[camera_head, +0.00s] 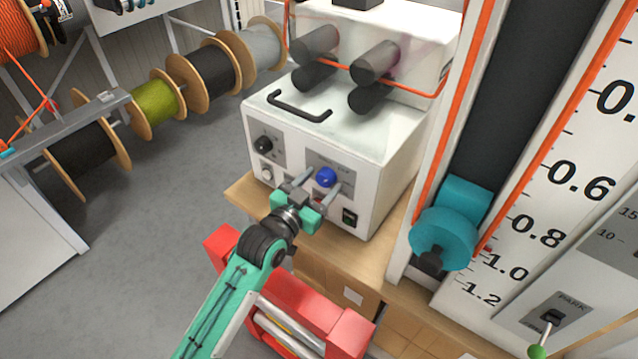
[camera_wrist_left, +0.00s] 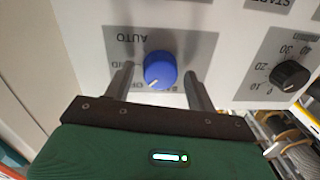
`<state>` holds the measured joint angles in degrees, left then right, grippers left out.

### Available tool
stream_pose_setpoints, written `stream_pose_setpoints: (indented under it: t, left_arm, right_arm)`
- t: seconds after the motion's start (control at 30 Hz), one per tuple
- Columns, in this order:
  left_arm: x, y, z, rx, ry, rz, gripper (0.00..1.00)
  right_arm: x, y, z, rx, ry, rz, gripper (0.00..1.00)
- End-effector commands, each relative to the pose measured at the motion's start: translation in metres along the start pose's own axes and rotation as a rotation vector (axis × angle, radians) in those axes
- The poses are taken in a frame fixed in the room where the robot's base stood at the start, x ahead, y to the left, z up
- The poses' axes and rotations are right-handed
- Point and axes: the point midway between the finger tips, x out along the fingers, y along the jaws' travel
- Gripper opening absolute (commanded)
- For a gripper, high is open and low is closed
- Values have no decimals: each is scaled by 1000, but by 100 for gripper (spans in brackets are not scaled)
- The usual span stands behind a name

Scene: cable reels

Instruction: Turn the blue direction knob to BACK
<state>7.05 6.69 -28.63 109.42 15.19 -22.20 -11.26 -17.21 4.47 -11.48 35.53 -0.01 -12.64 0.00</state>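The blue direction knob (camera_head: 325,177) is on the front panel of a white machine (camera_head: 395,160). In the left wrist view the knob (camera_wrist_left: 160,69) appears with its labels upside down. Its short white pointer line is toward the lower left there. My left gripper (camera_head: 317,187) is at the panel, open, with one finger on each side of the knob. In the left wrist view the gripper (camera_wrist_left: 160,74) shows visible gaps between both fingers and the knob. The lettering below the knob is partly hidden by the gripper. My right gripper is not in view.
A black dial (camera_wrist_left: 289,75) with numbers sits beside the knob's plate; it also shows in the head view (camera_head: 263,144). Cable reels (camera_head: 203,75) stand behind left.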

Motion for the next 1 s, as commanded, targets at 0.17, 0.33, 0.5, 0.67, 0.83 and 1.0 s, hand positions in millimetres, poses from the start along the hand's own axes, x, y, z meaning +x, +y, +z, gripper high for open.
stream_pose_setpoints:
  t: [0.17,0.33,0.5,0.67,0.83,1.0]
  left_arm:
    - [0,0,0,0,0,0,21]
    - [0,0,0,-2,-1,0,14]
    - [0,0,-1,-33,-3,0,14]
    - [0,0,-2,-106,-7,1,14]
    - [0,-1,-4,-233,-11,2,14]
    - [0,-1,-3,-381,-18,1,14]
  right_arm:
    - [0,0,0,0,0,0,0]
    - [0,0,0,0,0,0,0]
    - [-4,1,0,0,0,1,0]
    - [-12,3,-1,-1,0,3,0]
    - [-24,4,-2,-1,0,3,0]
    - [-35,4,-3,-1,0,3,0]
